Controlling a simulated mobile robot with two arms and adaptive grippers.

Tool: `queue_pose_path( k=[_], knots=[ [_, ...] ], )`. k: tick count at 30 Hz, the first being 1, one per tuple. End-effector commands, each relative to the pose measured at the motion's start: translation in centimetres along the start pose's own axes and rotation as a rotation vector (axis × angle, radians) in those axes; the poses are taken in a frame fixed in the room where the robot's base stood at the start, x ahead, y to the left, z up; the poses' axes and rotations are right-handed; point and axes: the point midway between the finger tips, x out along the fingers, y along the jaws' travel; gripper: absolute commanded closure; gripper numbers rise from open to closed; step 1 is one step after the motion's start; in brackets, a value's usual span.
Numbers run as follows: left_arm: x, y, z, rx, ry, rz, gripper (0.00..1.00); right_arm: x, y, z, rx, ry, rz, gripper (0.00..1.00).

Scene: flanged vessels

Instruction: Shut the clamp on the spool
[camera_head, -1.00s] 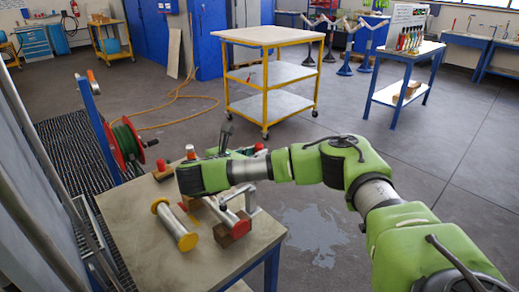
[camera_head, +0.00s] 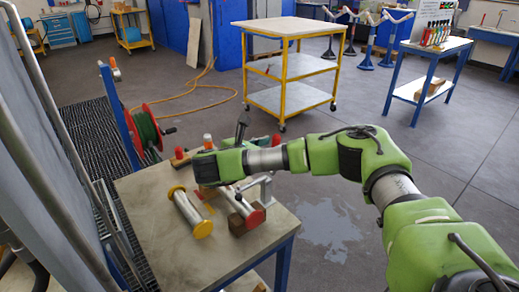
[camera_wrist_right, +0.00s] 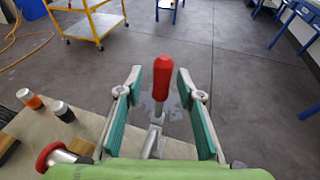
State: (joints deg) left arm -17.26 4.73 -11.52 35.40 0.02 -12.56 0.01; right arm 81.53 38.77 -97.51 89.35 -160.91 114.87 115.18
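A silver spool with a red end flange (camera_head: 254,219) lies on wooden blocks on the table. A grey metal clamp (camera_head: 266,188) stands at its right side. The clamp's red handle (camera_wrist_right: 161,78) points up in the right wrist view. My right gripper (camera_wrist_right: 160,86) is open, with its two teal-padded fingers on either side of the red handle. A gap shows between handle and each pad. In the head view my right arm hides much of the spool's far end and the fingers. My left gripper is not in view.
A second spool with yellow ends (camera_head: 189,213) lies on the table (camera_head: 165,262). A yellow cart (camera_head: 290,97) stands behind. Floor right of the table is clear.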

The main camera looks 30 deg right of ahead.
Motion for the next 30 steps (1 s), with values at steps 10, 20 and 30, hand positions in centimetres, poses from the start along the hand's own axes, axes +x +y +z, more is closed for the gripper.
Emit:
queue_pose_path(
  k=[10, 20, 30],
  knots=[
    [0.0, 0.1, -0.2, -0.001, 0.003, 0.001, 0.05, -2.2, 0.5, -0.1, -0.003, 0.002, 0.015, 0.66],
    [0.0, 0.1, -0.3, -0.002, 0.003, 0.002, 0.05, -6.6, 0.0, 0.3, 0.002, -0.008, -0.001, 0.66],
    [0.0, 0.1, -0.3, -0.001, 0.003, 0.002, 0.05, -11.0, -0.1, 0.2, 0.003, -0.006, -0.008, 0.66]
  ],
)
